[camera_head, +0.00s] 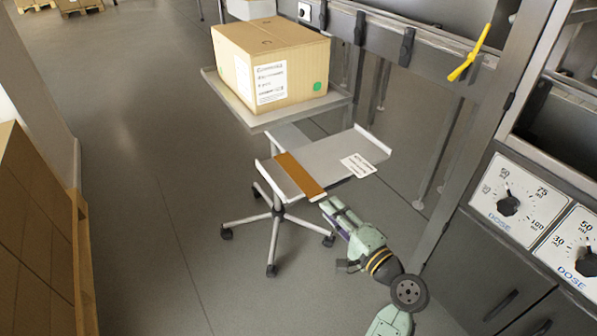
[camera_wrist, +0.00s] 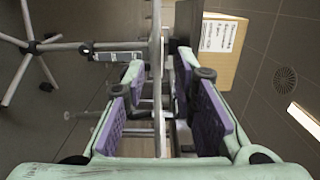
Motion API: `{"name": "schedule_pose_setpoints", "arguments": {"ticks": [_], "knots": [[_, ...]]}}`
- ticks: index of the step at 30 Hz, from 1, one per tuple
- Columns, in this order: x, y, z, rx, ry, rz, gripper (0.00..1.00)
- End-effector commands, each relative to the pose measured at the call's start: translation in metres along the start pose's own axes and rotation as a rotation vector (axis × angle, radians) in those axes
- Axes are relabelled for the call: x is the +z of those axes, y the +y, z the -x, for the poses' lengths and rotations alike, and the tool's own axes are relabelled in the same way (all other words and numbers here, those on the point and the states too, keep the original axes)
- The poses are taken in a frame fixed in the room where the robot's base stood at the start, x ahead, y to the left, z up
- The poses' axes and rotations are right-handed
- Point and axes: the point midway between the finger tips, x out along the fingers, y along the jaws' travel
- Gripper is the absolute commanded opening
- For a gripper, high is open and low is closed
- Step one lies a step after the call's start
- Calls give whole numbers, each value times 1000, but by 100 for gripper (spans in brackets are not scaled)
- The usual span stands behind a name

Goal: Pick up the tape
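A flat orange-brown strip (camera_head: 299,175) lies across the grey tray (camera_head: 325,158) of a wheeled stand. It is the only tape-like thing I see, and I cannot tell for sure that it is the tape. My gripper (camera_head: 328,207) is at the tray's near edge, close to the strip's near end. In the wrist view my gripper (camera_wrist: 163,88) is open, its two purple-padded fingers apart. A thin upright edge, seemingly the tray's, runs between them. I cannot tell whether either finger touches it.
A cardboard box (camera_head: 270,62) stands on a higher grey shelf (camera_head: 268,118) behind the tray. A white label (camera_head: 358,165) lies on the tray's right part. The machine's dose dials (camera_head: 508,203) and metal frame are on the right. The floor (camera_head: 150,200) left of the stand is clear.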

Motion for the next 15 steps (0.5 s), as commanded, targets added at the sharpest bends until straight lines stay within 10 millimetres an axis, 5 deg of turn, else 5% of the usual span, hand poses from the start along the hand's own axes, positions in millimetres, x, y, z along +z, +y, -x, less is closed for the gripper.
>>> {"name": "schedule_pose_setpoints", "arguments": {"ticks": [15], "knots": [[-5,-3,-56,0,0,2,25]]}}
